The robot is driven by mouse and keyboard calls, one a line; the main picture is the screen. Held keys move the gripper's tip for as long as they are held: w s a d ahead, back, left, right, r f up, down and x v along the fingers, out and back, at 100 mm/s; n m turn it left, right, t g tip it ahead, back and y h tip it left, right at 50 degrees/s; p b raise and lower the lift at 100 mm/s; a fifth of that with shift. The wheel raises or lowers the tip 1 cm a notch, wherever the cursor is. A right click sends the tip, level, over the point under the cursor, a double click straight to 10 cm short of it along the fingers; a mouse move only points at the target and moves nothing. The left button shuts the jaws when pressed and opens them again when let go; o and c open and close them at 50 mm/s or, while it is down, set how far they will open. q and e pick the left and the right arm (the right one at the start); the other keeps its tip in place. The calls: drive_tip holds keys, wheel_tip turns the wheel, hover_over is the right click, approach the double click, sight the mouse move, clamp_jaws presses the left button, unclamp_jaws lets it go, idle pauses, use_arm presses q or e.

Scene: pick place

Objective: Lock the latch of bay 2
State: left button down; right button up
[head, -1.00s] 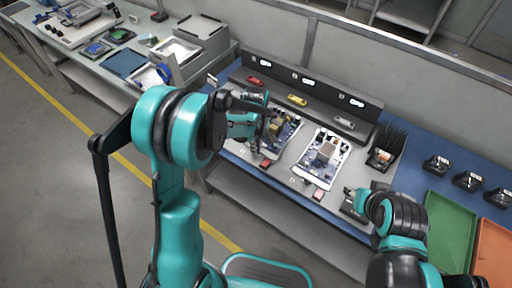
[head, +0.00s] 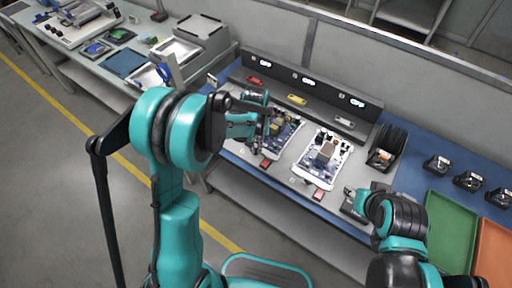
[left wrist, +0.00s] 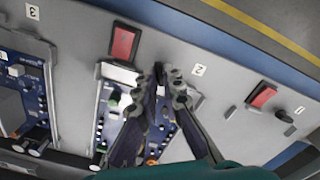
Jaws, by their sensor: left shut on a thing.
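In the left wrist view my left gripper (left wrist: 168,80) is shut on the small dark latch knob of bay 2 (left wrist: 158,69). The knob sits between the number 2 label (left wrist: 198,70) and a red pad (left wrist: 124,42); the fingers hide most of it, so its angle is unclear. The bay 2 circuit board (left wrist: 113,100) lies beside the fingers, partly covered; it also shows in the head view (head: 287,132), partly behind my left arm. My right gripper (head: 352,200) is low at the right of the fixture, too small to read.
Bay 3's board (head: 325,155) lies right of bay 2. Bay 1's dark knob (left wrist: 284,115) and red pad (left wrist: 263,95) are at the right of the wrist view. A black rack (head: 390,145), green tray (head: 450,225) and orange tray (head: 493,245) are farther right.

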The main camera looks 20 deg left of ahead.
sight(256, 151)
use_arm(q)
drive_tip(key=m, duration=0.6)
drive_tip(key=shift+m, duration=0.4)
idle(0.3)
drive_tip(key=c, duration=1.7)
unclamp_jaws()
drive_tip(key=shift+r, duration=0.15)
wheel_tip(256, 151, up, 12)
drive_tip(key=shift+f, duration=0.1)
